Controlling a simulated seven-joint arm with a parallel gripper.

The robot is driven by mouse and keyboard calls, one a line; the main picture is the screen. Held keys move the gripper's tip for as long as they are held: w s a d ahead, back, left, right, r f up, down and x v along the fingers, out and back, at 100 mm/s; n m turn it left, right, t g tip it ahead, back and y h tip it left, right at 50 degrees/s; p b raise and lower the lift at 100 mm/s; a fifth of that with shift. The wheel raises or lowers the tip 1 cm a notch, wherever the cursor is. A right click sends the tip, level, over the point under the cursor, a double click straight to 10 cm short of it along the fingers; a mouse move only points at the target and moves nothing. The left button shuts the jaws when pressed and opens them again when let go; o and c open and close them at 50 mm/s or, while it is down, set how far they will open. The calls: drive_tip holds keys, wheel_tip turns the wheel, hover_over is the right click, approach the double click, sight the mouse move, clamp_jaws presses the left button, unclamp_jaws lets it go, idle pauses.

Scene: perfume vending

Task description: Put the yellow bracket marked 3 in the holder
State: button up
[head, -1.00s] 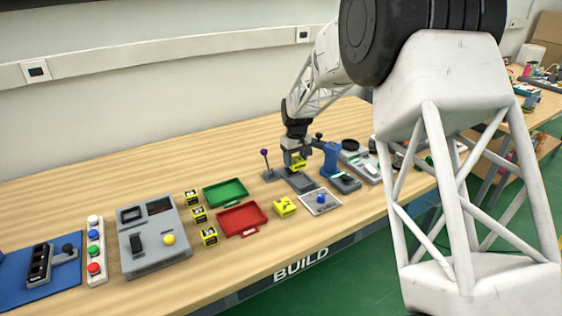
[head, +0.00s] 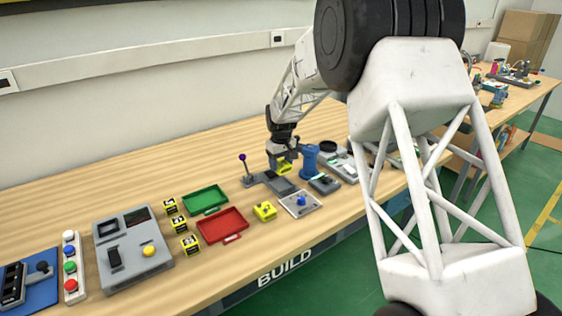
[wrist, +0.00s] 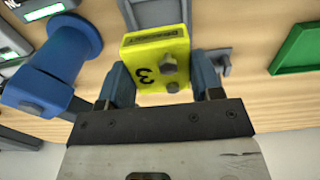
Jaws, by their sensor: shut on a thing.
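My gripper (wrist: 160,82) is shut on a yellow bracket (wrist: 150,50) marked 3, with two bolt heads on its face. Its blue-grey fingers press on the bracket's two sides. In the head view my gripper (head: 283,161) holds the yellow bracket (head: 283,169) at the back edge of a grey fixture (head: 280,185), which looks like the holder. In the wrist view part of a grey fixture (wrist: 160,12) shows just past the bracket. I cannot tell whether the bracket touches it. A second yellow block (head: 265,211) lies on the bench in front.
A blue post (head: 310,158) stands close right of the gripper. A purple-knobbed lever (head: 243,158) stands to the left. A white plate with a blue knob (head: 301,202), a red tray (head: 222,227) and a green tray (head: 205,199) lie nearby. The bench behind is clear.

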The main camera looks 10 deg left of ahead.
hover_over(281, 185)
drive_tip(key=shift+f, duration=2.8)
drive_tip(key=shift+f, duration=0.7)
idle(0.6)
drive_tip(key=o, duration=1.4)
drive_tip(key=shift+r, duration=0.2)
drive_tip(key=shift+r, duration=3.3)
